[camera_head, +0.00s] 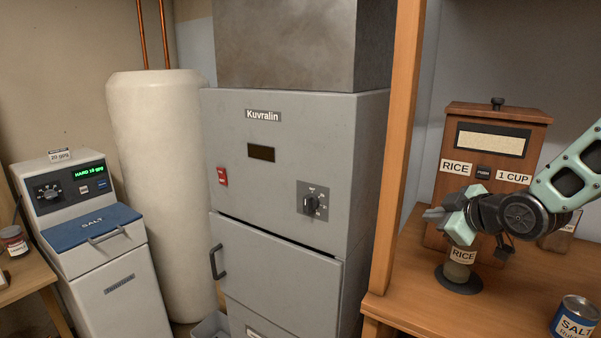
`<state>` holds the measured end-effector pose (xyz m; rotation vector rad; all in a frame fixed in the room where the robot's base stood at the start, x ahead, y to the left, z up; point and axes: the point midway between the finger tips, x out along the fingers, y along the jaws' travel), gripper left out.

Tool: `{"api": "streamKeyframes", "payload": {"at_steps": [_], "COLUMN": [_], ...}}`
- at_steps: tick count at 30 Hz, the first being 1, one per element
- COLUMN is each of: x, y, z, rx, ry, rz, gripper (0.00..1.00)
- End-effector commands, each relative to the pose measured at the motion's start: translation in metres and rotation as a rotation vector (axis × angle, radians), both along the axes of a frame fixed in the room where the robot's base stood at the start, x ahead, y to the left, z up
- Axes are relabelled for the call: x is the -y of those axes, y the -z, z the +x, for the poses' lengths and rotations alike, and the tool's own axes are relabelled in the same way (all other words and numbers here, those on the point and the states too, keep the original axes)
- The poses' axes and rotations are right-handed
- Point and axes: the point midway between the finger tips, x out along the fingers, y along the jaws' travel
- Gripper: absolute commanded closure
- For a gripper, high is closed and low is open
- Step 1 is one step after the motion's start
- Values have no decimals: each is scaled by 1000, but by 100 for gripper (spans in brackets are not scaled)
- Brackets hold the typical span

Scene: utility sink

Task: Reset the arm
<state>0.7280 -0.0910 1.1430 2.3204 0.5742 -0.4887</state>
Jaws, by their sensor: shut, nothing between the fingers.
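My gripper (434,214) is at the right of the head view, on the end of my arm, which comes in from the right edge. Its fingers point left and look closed, with nothing held. It is in front of the wooden rice dispenser (512,145), above the small jar labelled RICE (462,268). The jar stands on a dark round base on the wooden counter. The gripper and wrist hide part of the dispenser's lower front and the jar's upper part.
A wooden post (398,150) stands left of my gripper. A SALT can (574,318) sits on the counter (430,315) at front right. The counter's front left is clear.

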Motion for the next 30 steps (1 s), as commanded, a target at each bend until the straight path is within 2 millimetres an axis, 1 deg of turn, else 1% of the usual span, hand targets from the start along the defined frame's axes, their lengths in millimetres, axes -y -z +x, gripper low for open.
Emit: {"api": "streamKeyframes", "payload": {"at_steps": [1, 2, 3, 5, 6, 8, 9, 11, 12, 13, 14, 15, 18, 21, 24, 30], "x": [-28, -41, -57, -79, -92, -110, -120, -133, -140, -144, -147, -151, -155, -155, -154, -154], "y": [5, 11, 16, 24, 28, 33, 36, 39, 40, 40, 41, 41, 39, 38, 36, 36], "z": [-16, -26, -41, -67, -86, -116, -137, -171, -194, -211, -228, -248, -292, -321, -336, -339], "rx": [-80, -136, -205, -311, -378, -478, -544, -640, -701, -745, -788, -840, -945, -1014, -1050, -1059], "ry": [-12, -8, -1, 12, 25, 43, 59, 84, 102, 115, 130, 147, 186, 214, 229, 236], "rz": [0, 4, 6, 7, 4, -1, -7, -19, -29, -37, -45, -57, -86, -110, -124, -126], "gripper": [100, 100, 100, 100, 100, 100, 100, 100, 100, 100, 100, 100, 100, 100, 100, 100]}}
